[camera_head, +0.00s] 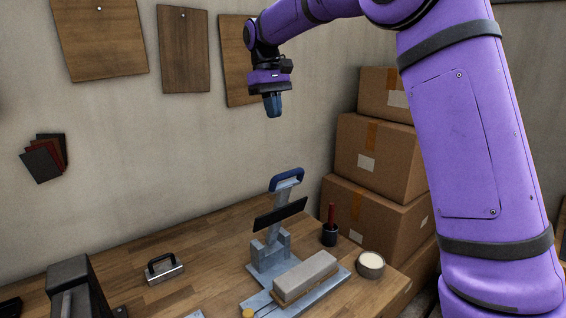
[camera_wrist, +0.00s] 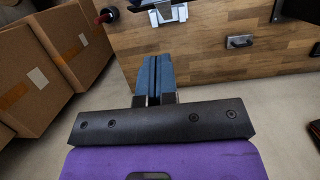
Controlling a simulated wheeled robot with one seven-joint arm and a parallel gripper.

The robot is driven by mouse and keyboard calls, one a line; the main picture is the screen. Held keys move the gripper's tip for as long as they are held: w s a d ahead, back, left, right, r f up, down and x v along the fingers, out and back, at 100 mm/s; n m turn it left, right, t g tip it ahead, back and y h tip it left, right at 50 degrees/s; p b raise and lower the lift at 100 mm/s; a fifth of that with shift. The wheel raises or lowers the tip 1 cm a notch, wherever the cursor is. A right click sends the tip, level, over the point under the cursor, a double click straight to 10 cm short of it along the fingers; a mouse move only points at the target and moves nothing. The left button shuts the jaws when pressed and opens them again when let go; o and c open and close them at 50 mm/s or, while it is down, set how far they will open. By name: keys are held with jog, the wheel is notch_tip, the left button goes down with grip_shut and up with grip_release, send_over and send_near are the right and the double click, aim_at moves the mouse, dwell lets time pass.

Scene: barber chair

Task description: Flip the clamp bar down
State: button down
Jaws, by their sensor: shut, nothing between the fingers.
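The clamp bar (camera_head: 278,212) stands raised on a grey-blue metal fixture (camera_head: 270,256) on the wooden bench. It leans slightly to the right at its top, has a blue loop handle (camera_head: 287,179) at its upper end and carries a black crosspiece (camera_head: 281,213). A light grey block (camera_head: 306,275) lies on the fixture's base plate in front of it. My gripper (camera_head: 273,113) is shut and empty, pointing down in the air well above the blue handle. In the wrist view its blue fingers (camera_wrist: 153,78) are together, and part of the fixture (camera_wrist: 168,14) shows beyond them at the top edge.
A dark cup with a red-handled tool (camera_head: 330,233) and a round tin (camera_head: 370,264) stand right of the fixture. A metal block with a black handle (camera_head: 164,268) sits left. Stacked cardboard boxes (camera_head: 375,155) stand at the right. The air between gripper and handle is clear.

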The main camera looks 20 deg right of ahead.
jog(key=shift+w+a+f+g, duration=0.15)
jog(key=shift+w+a+f, duration=0.15)
jog(key=shift+w, duration=0.25)
jog(key=shift+w+a+f+g, duration=0.2)
jog(key=shift+w+f, duration=0.2)
jog(key=shift+w, duration=0.15)
send_over(287, 184)
jog(key=w, duration=0.2)
jog(key=shift+s+a+f, duration=0.1)
jog(key=shift+a+f, duration=0.05)
jog(key=shift+f, duration=2.75)
jog(key=shift+s+a+f, duration=0.1)
jog(key=shift+f, duration=2.75)
